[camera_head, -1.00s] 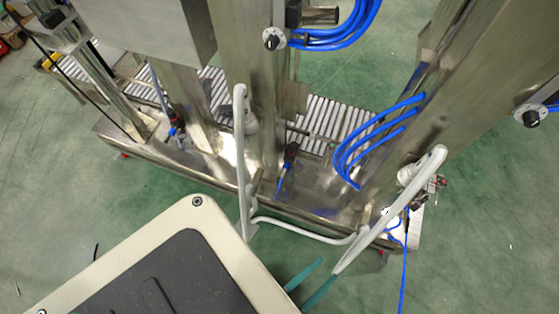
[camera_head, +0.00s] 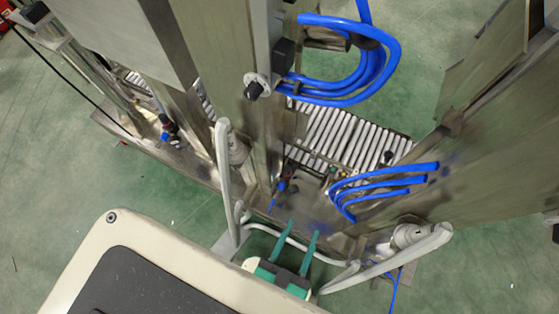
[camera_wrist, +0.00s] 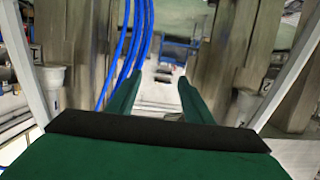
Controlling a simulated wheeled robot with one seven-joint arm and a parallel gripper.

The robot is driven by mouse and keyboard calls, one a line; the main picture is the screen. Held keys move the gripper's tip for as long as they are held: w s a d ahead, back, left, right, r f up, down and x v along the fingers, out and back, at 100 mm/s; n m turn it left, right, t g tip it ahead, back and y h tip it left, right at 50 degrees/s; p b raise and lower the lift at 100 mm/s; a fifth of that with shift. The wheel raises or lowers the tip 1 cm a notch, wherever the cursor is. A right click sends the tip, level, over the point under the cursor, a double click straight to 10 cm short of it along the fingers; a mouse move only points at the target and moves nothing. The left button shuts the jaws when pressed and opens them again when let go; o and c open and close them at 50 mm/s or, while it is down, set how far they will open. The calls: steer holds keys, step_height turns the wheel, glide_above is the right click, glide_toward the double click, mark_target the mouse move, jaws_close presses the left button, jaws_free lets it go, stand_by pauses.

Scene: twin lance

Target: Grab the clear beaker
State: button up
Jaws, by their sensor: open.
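I cannot make out a clear beaker in either view. My gripper (camera_head: 303,228) has two green fingers, which are apart with nothing seen between them. In the head view it is at the front of the metal machine, between two pale bent bars. In the wrist view my gripper (camera_wrist: 160,79) points into the gap between two metal columns. The area just beyond the dark edge of the palm is partly hidden.
A pale bar (camera_head: 224,165) stands left of my gripper and another pale bar (camera_head: 395,262) lies to its right. Blue hoses (camera_head: 385,185) hang from the metal columns. A roller conveyor (camera_head: 345,137) runs behind. Green floor (camera_head: 60,150) is open at the left.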

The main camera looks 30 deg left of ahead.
steer(key=w+a+f+n+g+y, duration=0.1)
steer(key=w+a+f+y, duration=0.15)
steer(key=f, duration=1.15)
steer(key=w+a+f+n+y, duration=0.1)
steer(key=w+f, duration=0.2)
steer(key=f, duration=1)
steer(key=n+g+y, duration=0.1)
steer(key=n, duration=0.1)
glide_toward(286, 193)
steer(key=x, duration=0.5)
steer(key=shift+w, duration=0.35)
steer(key=shift+y, duration=0.25)
steer(key=shift+x, duration=2.5)
steer(key=c, duration=0.7)
steer(key=shift+c, duration=0.5)
steer(key=shift+w+r, duration=0.1)
